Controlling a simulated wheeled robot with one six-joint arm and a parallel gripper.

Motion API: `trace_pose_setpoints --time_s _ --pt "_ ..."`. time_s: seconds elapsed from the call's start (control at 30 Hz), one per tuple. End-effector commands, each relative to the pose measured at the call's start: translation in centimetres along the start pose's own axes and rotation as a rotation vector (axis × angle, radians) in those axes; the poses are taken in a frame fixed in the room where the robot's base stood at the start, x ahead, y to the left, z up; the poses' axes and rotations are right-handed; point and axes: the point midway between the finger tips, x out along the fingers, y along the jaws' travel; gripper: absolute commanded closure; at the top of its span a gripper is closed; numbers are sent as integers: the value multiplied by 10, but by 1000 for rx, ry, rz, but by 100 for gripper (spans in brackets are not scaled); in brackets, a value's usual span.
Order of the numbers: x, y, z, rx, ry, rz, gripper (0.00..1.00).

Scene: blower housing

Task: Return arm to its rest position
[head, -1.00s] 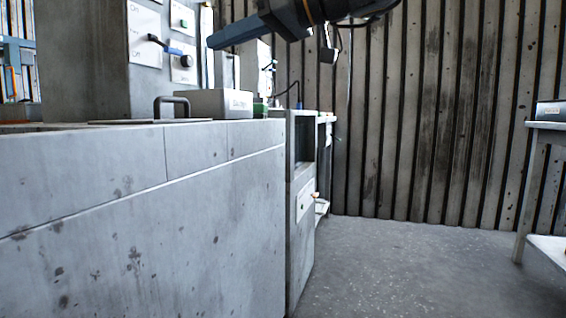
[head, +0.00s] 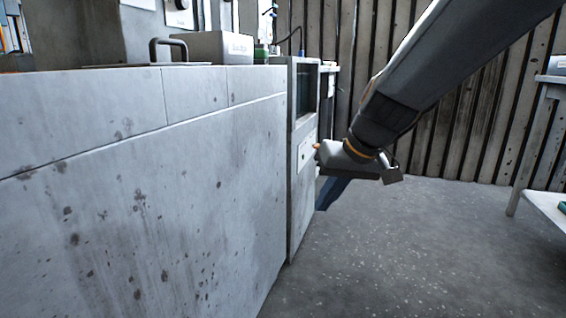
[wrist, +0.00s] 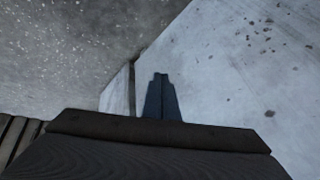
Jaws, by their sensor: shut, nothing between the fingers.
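My gripper (head: 326,200) hangs low at the end of my arm in the head view, in front of the far end of the grey housing (head: 160,190). Its dark blue fingers point down and are partly hidden behind my wrist. In the wrist view the fingers (wrist: 160,90) are together with nothing between them. The stained housing surface (wrist: 235,70) shows beyond and beside them. I cannot tell how near the fingertips are to it.
A black handle (head: 168,46) and a pale labelled box (head: 212,47) are on top of the housing. A grey cabinet (head: 300,190) stands at its far end. A table (head: 543,140) stands at the right. The floor (head: 400,270) between is clear.

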Motion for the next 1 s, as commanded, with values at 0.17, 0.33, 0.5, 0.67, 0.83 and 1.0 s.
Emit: trace_pose_setpoints --time_s 0.17,0.33,0.5,0.67,0.83,1.0 --pt "33 47 70 92 -93 131 100" --pt "49 74 118 140 -142 210 100" --pt "59 92 160 174 -178 268 100" --pt "60 87 180 170 -197 285 100" --pt "50 53 178 117 -217 252 100" --pt "37 13 178 52 -243 213 100"
